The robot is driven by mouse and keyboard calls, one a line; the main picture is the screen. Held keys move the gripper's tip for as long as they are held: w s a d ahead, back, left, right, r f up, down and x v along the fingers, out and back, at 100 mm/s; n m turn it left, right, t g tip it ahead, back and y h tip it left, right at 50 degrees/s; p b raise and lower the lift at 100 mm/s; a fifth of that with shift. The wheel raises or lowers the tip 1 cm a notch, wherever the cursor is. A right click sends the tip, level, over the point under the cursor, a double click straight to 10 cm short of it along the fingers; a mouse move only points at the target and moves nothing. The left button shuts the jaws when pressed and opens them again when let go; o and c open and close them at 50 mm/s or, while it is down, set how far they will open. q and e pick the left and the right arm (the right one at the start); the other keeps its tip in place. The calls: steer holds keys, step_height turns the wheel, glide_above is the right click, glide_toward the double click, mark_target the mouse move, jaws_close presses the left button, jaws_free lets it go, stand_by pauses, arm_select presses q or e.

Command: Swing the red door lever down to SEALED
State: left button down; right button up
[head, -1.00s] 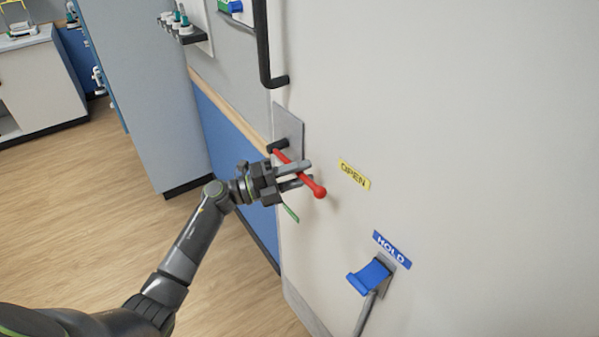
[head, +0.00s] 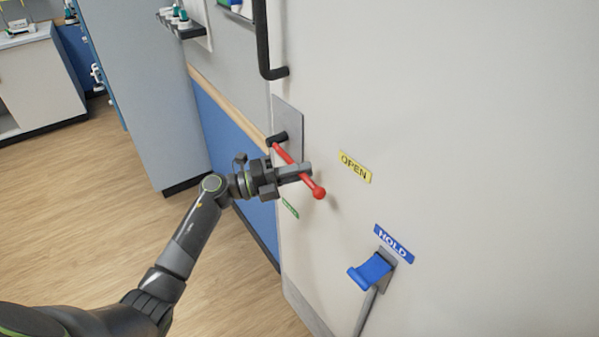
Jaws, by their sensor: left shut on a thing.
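The red door lever (head: 314,188) juts from a dark pivot on a grey plate (head: 288,117) on the pale door. It slopes down to the right and ends in a red ball, below and left of the yellow OPEN label (head: 355,167). My left gripper (head: 300,172) is shut on the lever's middle and hides part of the bar. A green label (head: 290,208) sits below the lever, near the door's edge; its lettering is too small to read. My right gripper is out of view.
A blue paddle (head: 370,271) under a blue HOLD label (head: 393,243) sticks out lower right on the door (head: 480,120). A black door handle (head: 263,45) is above the lever. Wood floor (head: 90,200) is clear at left.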

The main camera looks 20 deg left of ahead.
arm_select(q)
steer(key=w+a+f+m+y+b, duration=0.1)
steer(key=f+m+b, duration=0.2)
steer(key=b, duration=0.2)
steer(key=w+a+f+m+g+y+b, duration=0.1)
steer(key=w+a+f+m+y+b, duration=0.1)
steer(key=b, duration=0.4)
steer(key=w+a+f+m+y+b, duration=0.1)
steer(key=a+f+m+b, duration=0.1)
steer(key=f+m+b, duration=0.3)
steer(key=shift+w+a+f+g+y+b, duration=0.15)
steer(key=shift+w+f+g+y+b, duration=0.15)
steer(key=shift+f+b, duration=0.1)
steer(key=shift+w+a+f+m+y+b, duration=0.3)
steer(key=shift+w+a+m+y+b, duration=0.35)
steer(key=shift+b, duration=0.6)
steer(key=a+b, duration=0.1)
steer(key=w+a+m+y+b, duration=0.1)
steer(key=a+m+b, duration=0.1)
steer(key=shift+w+r+t, duration=0.25)
steer(key=shift+w+t, duration=0.1)
steer(key=shift+t, duration=0.05)
